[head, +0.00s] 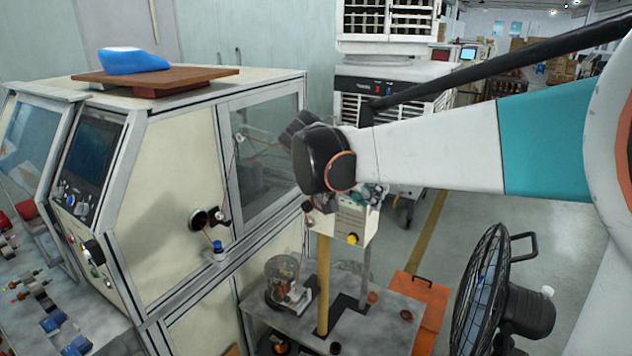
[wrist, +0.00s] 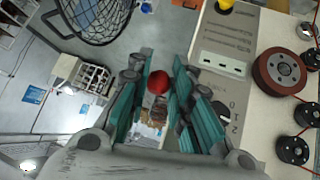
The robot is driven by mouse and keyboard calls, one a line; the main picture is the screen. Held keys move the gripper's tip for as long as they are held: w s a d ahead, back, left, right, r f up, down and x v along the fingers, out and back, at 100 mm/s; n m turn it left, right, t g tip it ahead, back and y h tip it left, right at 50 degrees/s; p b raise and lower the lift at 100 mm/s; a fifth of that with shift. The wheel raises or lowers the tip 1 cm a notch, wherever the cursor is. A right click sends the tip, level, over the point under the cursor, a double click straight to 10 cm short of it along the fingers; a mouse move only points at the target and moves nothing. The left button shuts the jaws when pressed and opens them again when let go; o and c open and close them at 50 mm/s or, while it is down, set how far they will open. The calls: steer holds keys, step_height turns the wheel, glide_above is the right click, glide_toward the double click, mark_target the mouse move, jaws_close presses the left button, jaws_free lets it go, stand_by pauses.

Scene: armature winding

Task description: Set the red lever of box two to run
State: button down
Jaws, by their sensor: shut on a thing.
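A red ball-shaped lever knob (wrist: 158,82) sits between the teal fingers of my gripper (wrist: 157,97) in the wrist view. The gripper is shut on it. The lever's shaft is hidden by the fingers. A pale control box (wrist: 228,50) with a white slotted panel and the marks 0, 1 and 2 is just right of the fingers. In the head view the box (head: 349,222), with a yellow button, stands on a post below my wrist. The red knob is hidden there, and I cannot read a box number.
A black fan (head: 487,290) stands at the lower right. A grey table (head: 385,325) under the box carries a glass-covered device (head: 285,280). A large cream machine cabinet (head: 170,170) fills the left. A dark red wheel (wrist: 280,74) and black knobs are right of the box panel.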

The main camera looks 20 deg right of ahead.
steer(key=shift+w+d+r+p, duration=0.1)
steer(key=shift+d+r+p, duration=0.1)
steer(key=shift+r, duration=0.2)
steer(key=shift+w+d+r+p, duration=0.1)
steer(key=shift+r+p, duration=0.1)
steer(key=shift+r, duration=0.2)
steer(key=c, duration=1.4)
jaws_free()
steer(key=shift+d, duration=0.15)
steer(key=shift+c, duration=0.2)
steer(key=shift+a+r, duration=0.1)
steer(key=shift+a, duration=0.1)
steer(key=v, duration=1.1)
steer(key=shift+s+a+r, duration=0.2)
steer(key=shift+a+r, duration=0.05)
steer(key=shift+r, duration=0.05)
steer(key=shift+f, duration=0.1)
